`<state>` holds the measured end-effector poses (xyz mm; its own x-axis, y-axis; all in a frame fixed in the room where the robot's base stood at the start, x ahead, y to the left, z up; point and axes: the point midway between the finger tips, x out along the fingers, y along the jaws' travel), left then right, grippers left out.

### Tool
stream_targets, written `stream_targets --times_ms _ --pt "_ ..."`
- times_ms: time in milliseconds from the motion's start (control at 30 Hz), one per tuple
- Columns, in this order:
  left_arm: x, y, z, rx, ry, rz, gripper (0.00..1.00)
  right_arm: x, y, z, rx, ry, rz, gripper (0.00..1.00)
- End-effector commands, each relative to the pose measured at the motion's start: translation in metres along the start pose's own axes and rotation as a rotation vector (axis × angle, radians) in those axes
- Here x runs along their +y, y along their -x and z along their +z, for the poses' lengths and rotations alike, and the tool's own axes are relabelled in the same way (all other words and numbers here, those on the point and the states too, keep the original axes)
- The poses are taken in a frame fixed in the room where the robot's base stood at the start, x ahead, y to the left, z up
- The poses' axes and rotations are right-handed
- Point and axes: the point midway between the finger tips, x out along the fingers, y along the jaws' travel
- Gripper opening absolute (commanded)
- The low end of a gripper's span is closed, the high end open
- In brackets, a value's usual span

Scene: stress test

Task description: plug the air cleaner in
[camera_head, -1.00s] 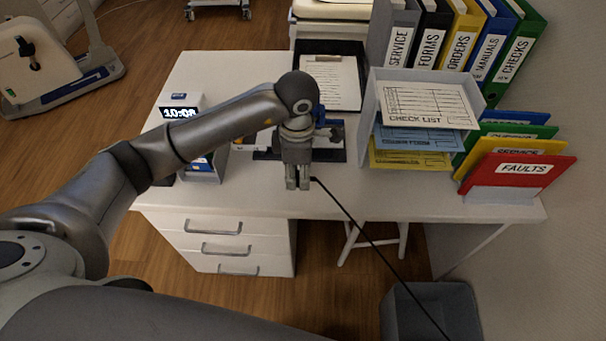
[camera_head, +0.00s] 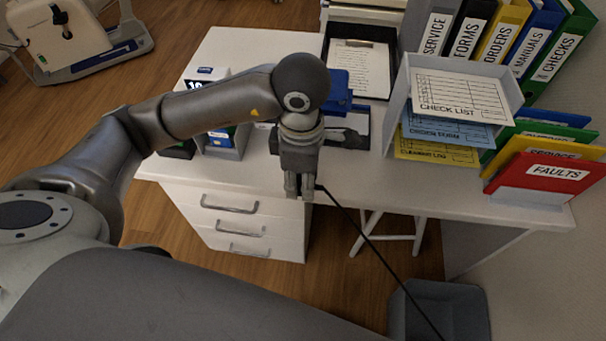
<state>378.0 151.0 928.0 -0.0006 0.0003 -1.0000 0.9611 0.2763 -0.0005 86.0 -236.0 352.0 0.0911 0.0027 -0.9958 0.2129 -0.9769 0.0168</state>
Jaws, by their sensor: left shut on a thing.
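My left gripper (camera_head: 300,191) is shut at the front edge of the white desk (camera_head: 262,48), fingers pointing down. A small dark end, probably the plug (camera_head: 319,188), shows at its fingertips; most of it is hidden by the fingers. A black cord (camera_head: 366,238) runs from there down to the right and leaves the picture at the bottom. I cannot make out an air cleaner or a socket in this view. My right gripper is not in view.
A paper tray (camera_head: 398,105), red folder (camera_head: 545,174) and upright binders (camera_head: 498,38) fill the desk's right side. Drawers (camera_head: 240,222) stand below its left part. A stool (camera_head: 388,237) is underneath, and a grey bin (camera_head: 455,305) stands on the floor at lower right.

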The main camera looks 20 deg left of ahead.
Motion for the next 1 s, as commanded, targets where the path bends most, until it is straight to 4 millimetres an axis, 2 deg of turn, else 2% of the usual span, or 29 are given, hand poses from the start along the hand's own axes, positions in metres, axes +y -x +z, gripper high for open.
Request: stream_targets --times_ms 200,367,1000 --pt "0.001 0.000 -0.001 0.000 -0.023 0.001 0.11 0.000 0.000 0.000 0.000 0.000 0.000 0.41" --pt "0.003 0.002 -0.004 0.001 -0.190 0.003 0.11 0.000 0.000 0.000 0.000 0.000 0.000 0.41" --pt "0.011 0.013 -0.030 0.004 -1.475 0.000 0.11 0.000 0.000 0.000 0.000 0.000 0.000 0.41"
